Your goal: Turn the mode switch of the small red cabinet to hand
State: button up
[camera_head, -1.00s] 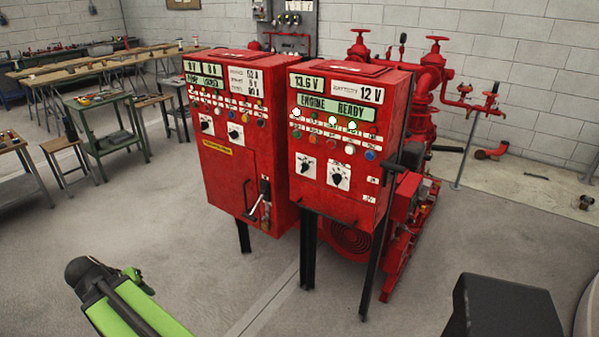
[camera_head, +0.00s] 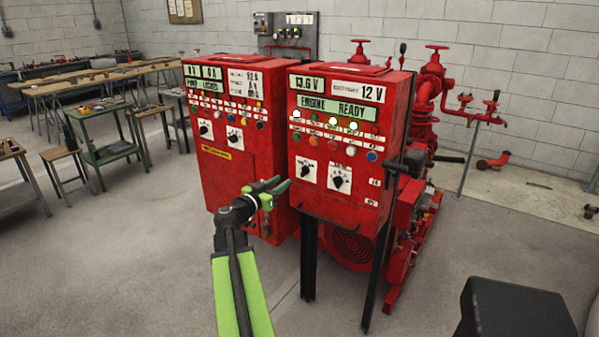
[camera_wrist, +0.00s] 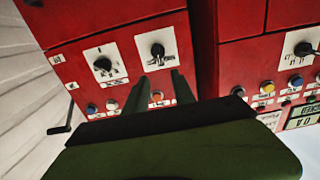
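The small red cabinet (camera_head: 330,210) is the right one of two, with lit displays reading 13.6 V, 12 V and ENGINE READY. Its front bears two black rotary switches on white plates, a left one (camera_head: 308,171) and a right one (camera_head: 339,179). Their labels are too small to read, so I cannot tell which is the mode switch. My gripper (camera_head: 276,188) is open and empty, in front of the cabinets, left of the switches. In the upside-down wrist view its fingers (camera_wrist: 158,92) point toward a switch (camera_wrist: 157,51), apart from it; the other switch (camera_wrist: 103,65) is to the left.
The larger red cabinet (camera_head: 222,170) stands close on the left, with its own switches. A black handle (camera_head: 405,168) sticks out at the small cabinet's right side. Red pump pipes (camera_head: 425,110) stand behind. Workbenches (camera_head: 105,115) are at left.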

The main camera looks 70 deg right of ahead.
aim_at(304, 171)
jog(key=x, duration=1.2)
jog(key=shift+c, duration=0.4)
